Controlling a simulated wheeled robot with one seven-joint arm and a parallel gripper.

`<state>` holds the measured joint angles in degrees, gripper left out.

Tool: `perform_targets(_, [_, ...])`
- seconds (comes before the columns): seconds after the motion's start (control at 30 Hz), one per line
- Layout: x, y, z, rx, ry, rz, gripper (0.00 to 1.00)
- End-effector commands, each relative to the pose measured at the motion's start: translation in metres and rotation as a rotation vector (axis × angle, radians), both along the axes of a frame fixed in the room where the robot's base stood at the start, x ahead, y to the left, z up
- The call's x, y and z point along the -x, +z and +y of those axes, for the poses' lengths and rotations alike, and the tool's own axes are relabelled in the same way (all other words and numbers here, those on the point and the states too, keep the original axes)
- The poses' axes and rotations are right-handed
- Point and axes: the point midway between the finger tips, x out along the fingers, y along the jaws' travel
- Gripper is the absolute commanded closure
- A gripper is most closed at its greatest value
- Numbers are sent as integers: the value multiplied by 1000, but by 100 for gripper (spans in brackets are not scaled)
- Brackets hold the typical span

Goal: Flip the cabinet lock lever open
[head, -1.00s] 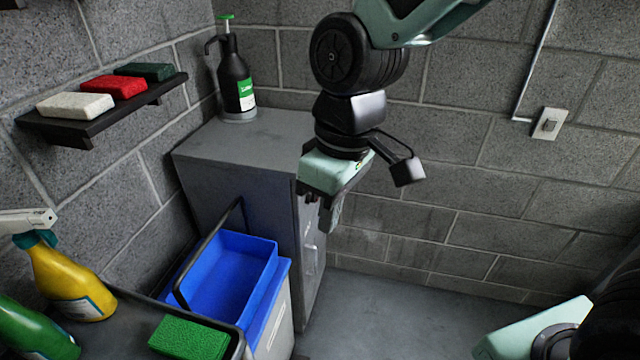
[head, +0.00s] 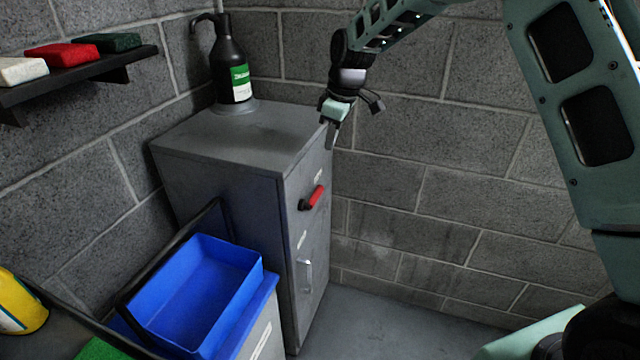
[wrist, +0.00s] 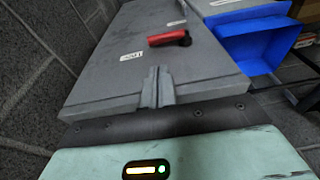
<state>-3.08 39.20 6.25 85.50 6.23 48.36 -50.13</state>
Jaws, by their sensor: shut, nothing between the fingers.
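The grey cabinet (head: 228,182) stands against the block wall, its narrow door face turned to the right. The lock lever (head: 314,196) is red with a black pivot, high on the door, and slants up and right from the pivot. In the wrist view the lever (wrist: 166,38) lies across the door, with its pivot at the right end. My gripper (head: 331,138) is beside the cabinet's far top corner, above and beyond the lever. Its fingers (wrist: 157,90) are together, empty and apart from the lever.
A silver door handle (head: 306,276) is below the lever. A black pump bottle (head: 230,70) is on the cabinet top. The floor (head: 385,320) right of the door is clear.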

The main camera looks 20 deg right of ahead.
Motion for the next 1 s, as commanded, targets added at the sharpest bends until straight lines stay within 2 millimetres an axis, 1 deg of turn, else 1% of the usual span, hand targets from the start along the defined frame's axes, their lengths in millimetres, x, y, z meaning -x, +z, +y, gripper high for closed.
perform_targets(0.17, [0,-1,1,-1,0,1,100])
perform_targets(0.27, [0,-8,2,0,1,4,100])
perform_targets(0.33, [-1,-16,3,0,1,4,100])
perform_targets(0.47, [-3,-40,8,0,2,5,100])
perform_targets(0.7, [-8,-89,16,1,0,4,100])
perform_targets(0.8, [-10,-106,19,0,0,3,100])
perform_targets(1.0, [-13,-129,23,0,0,2,100])
